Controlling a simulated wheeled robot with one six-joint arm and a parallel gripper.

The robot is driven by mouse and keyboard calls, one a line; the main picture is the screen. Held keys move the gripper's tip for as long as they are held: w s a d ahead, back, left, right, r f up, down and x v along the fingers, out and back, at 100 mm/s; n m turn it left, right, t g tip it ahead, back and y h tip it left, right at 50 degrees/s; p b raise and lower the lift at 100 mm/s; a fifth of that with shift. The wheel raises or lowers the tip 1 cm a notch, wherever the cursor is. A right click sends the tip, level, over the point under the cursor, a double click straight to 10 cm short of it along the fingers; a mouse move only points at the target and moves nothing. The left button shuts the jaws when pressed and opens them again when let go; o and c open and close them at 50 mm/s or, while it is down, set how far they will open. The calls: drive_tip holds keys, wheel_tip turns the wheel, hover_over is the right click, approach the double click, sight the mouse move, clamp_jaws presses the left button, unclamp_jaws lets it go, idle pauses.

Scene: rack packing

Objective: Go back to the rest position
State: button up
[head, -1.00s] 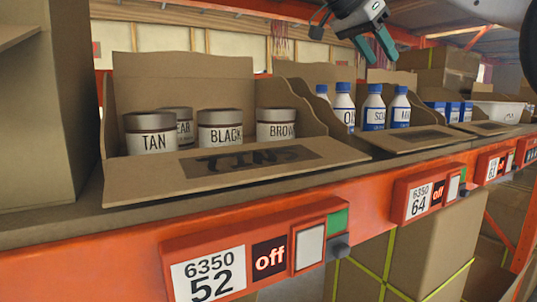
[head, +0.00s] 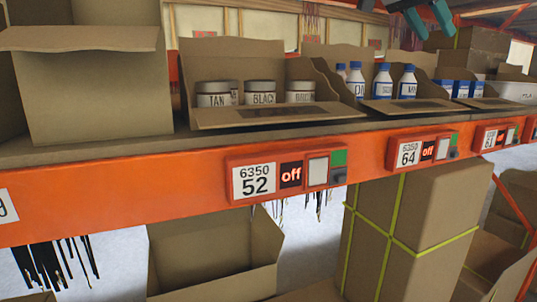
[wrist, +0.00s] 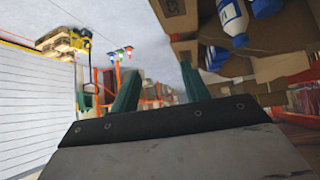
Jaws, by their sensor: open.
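My gripper (head: 428,20) shows at the top right of the head view, cut off by the upper edge. Its two green fingers are apart with nothing between them. The fingers also show in the wrist view (wrist: 160,95), spread and empty. The gripper is above the shelf, higher than the box of blue-capped bottles (head: 383,84), and apart from it.
The orange shelf beam (head: 120,205) crosses the view with label units such as 52 (head: 255,180). A strapped carton (head: 415,225) and an open box (head: 215,255) are below.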

drive_tip(key=s+a+f+n+y, duration=0.1)
drive_tip(key=s+f+n+y, duration=0.2)
drive_tip(key=s+f, duration=0.6)
drive_tip(key=s+a+f+n+y, duration=0.2)
drive_tip(key=s+f+n, duration=0.5)
drive_tip(key=f, duration=1)
drive_tip(key=s+a+f+n+y, duration=0.1)
drive_tip(key=s+f+n+y, duration=0.2)
drive_tip(key=s+f, duration=0.9)
drive_tip(key=shift+s+a+f+n+g+y, duration=0.15)
drive_tip(key=shift+s+f+n+g+y, duration=0.2)
drive_tip(key=shift+f+n, duration=0.6)
drive_tip(key=shift+r, duration=0.1)
drive_tip(key=shift+c, duration=0.4)
